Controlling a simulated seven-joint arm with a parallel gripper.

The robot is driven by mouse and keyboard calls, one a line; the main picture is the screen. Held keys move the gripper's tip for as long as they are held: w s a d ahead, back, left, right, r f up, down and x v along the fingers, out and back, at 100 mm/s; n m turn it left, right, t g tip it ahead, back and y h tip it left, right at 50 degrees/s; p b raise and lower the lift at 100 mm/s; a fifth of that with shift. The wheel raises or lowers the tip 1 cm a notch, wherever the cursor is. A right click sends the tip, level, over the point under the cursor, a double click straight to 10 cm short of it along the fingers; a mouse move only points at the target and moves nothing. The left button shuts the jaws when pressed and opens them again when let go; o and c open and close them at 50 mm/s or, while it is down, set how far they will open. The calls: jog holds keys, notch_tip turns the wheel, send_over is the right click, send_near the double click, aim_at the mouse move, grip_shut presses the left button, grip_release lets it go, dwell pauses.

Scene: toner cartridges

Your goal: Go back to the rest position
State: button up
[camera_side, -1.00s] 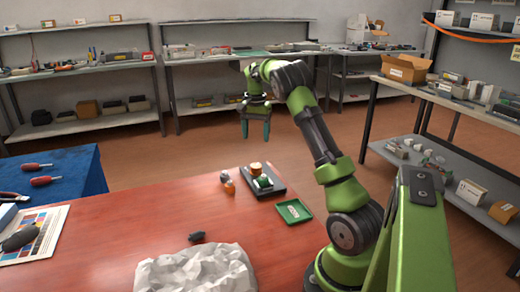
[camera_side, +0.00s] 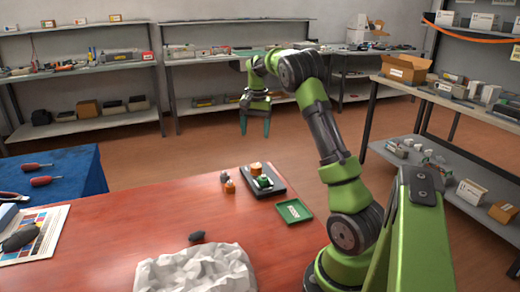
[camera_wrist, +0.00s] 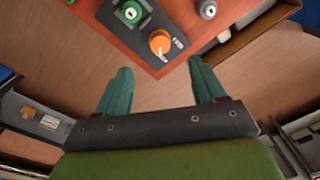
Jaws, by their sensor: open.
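My gripper (camera_side: 255,125) hangs in the air beyond the far edge of the red table, fingers pointing down. In the wrist view my gripper (camera_wrist: 155,88) shows its two green fingers well apart with only floor between them, so it is open and empty. On the table, a dark tray (camera_side: 274,189) holds an orange piece (camera_side: 256,169) and a green piece (camera_side: 264,182). In the wrist view the orange piece (camera_wrist: 160,42) and the green piece (camera_wrist: 130,12) lie ahead of the fingers, apart from them.
A grey piece (camera_side: 224,177) and another orange piece (camera_side: 230,187) stand left of the dark tray. A crumpled white container (camera_side: 200,270) and a dark object (camera_side: 197,236) are nearer. Shelves (camera_side: 240,55) line the back wall.

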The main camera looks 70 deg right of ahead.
jog(key=s+a+r+n+t, duration=0.1)
jog(key=a+r+n+t, duration=0.15)
jog(key=a, duration=0.85)
jog(key=s+a+r+n+t, duration=0.1)
jog(key=s+a+r+n, duration=0.15)
jog(key=a, duration=0.95)
jog(key=s+a+n+t+y, duration=0.1)
jog(key=s+a+n, duration=0.2)
jog(key=a, duration=0.4)
jog(key=s+a+r+n+t+y, duration=0.1)
jog(key=s+a+n+t, duration=0.1)
jog(key=s+a, duration=0.4)
jog(key=shift+a+r+n, duration=0.2)
jog(key=shift+a+n, duration=0.5)
jog(key=shift+a, duration=0.15)
